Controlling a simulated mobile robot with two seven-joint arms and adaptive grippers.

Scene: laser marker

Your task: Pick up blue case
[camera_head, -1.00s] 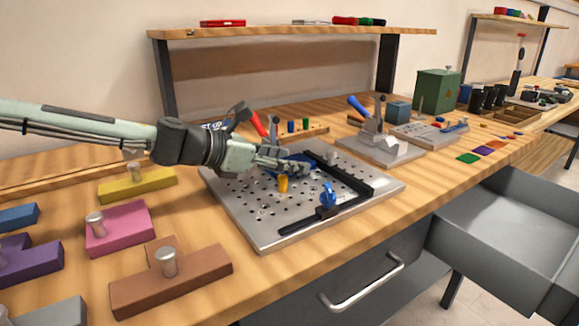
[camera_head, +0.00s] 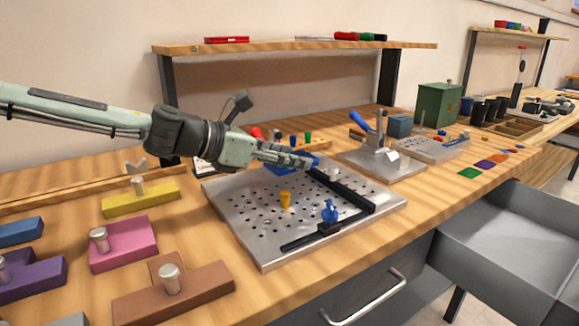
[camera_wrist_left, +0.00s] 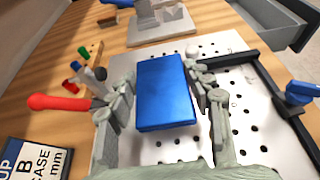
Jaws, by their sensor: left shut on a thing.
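The blue case (camera_wrist_left: 165,92) is a flat blue block between the two fingers of my left gripper (camera_wrist_left: 165,100) in the left wrist view. My left gripper (camera_head: 306,161) is shut on it. In the head view the blue case (camera_head: 288,166) shows partly behind the fingers, over the back part of the metal perforated plate (camera_head: 235,215). It looks lifted off the plate. My right gripper is not in view.
Black rails (camera_head: 340,187) form a corner on the plate, with a blue-knobbed clamp (camera_head: 329,213) and a yellow peg (camera_head: 285,199). A red-handled tool (camera_wrist_left: 60,102) lies close beside the left gripper. Coloured blocks with knobs, such as a pink one (camera_head: 125,243), stand at left.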

